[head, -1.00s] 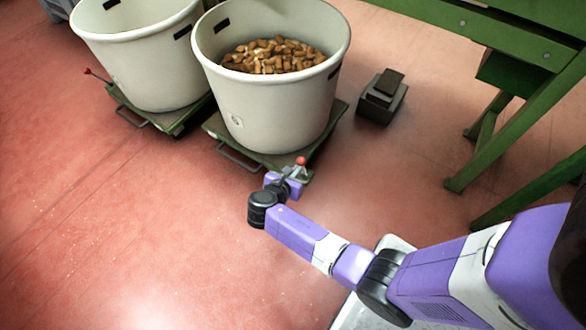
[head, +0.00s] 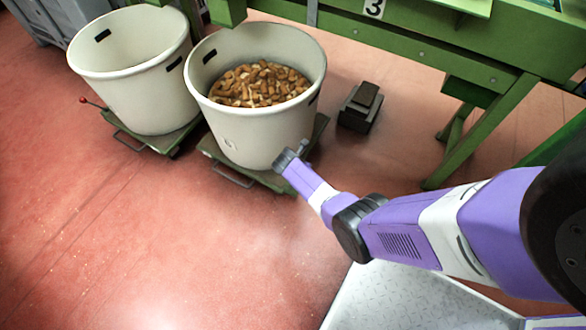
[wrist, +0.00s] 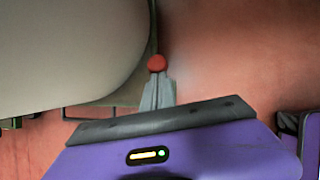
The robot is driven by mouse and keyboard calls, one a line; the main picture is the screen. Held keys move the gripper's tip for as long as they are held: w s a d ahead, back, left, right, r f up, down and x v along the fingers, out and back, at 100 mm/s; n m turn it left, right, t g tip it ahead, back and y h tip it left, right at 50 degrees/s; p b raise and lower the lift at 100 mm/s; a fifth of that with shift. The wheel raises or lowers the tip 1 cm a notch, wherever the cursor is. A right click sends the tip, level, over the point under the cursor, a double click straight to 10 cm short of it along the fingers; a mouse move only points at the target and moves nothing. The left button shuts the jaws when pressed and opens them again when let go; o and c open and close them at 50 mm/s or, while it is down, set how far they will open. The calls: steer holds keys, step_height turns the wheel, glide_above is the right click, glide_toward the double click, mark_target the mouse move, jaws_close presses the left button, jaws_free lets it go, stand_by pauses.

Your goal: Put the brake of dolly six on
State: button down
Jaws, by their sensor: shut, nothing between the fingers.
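A green dolly (head: 208,147) carries a white tub (head: 235,125) filled with corks (head: 260,84). No number shows on it. My gripper (head: 304,147) is at this dolly's right front corner, beside the tub. In the wrist view my gripper (wrist: 158,88) is shut and empty, its tips just at the red knob (wrist: 157,62) of the dolly's brake lever. I cannot tell whether they touch. In the head view that knob is hidden behind my arm. A second dolly (head: 150,137) with an empty tub (head: 140,75) stands to the left; its red-knobbed lever (head: 84,100) sticks out left.
A dark pedal box (head: 359,107) stands on the floor right of the full tub. A grey bin is at the far left (head: 45,20). The red floor in front is clear.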

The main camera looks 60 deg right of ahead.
steer(key=shift+d+f, duration=0.15)
steer(key=shift+d, duration=1.35)
steer(key=p+v, duration=0.9)
steer(key=v, duration=0.4)
steer(key=shift+a, duration=0.4)
steer(key=shift+s, duration=0.15)
